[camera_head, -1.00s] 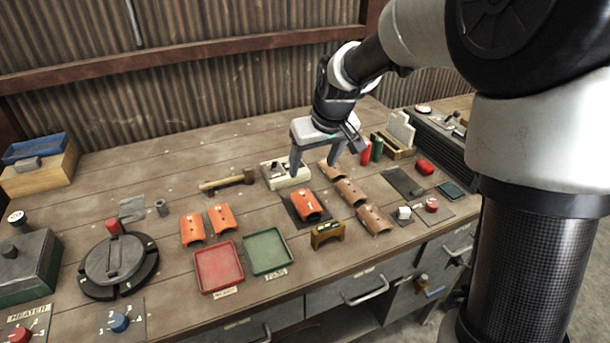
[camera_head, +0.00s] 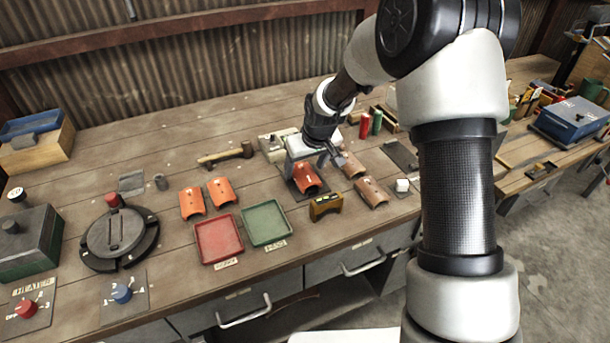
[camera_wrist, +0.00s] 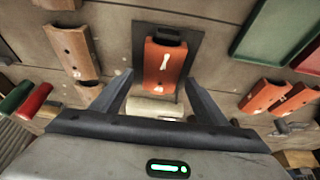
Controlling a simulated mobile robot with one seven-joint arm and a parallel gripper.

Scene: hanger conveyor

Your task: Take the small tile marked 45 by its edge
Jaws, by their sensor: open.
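An orange curved tile (camera_head: 306,178) lies on a dark square pad (camera_head: 287,188). I see nothing between the fingers being held. Two more orange tiles (camera_head: 192,202) (camera_head: 221,191) lie to the left, with white marks too small to read. Brown tiles (camera_head: 371,192) lie to the right.
A red tray (camera_head: 218,240) and a green tray (camera_head: 265,223) lie at the front. A small yellow-brown stand (camera_head: 325,206) is just in front of the pad. A hammer (camera_head: 228,154) lies behind. Red and green cylinders (camera_head: 377,122) stand at the back right.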

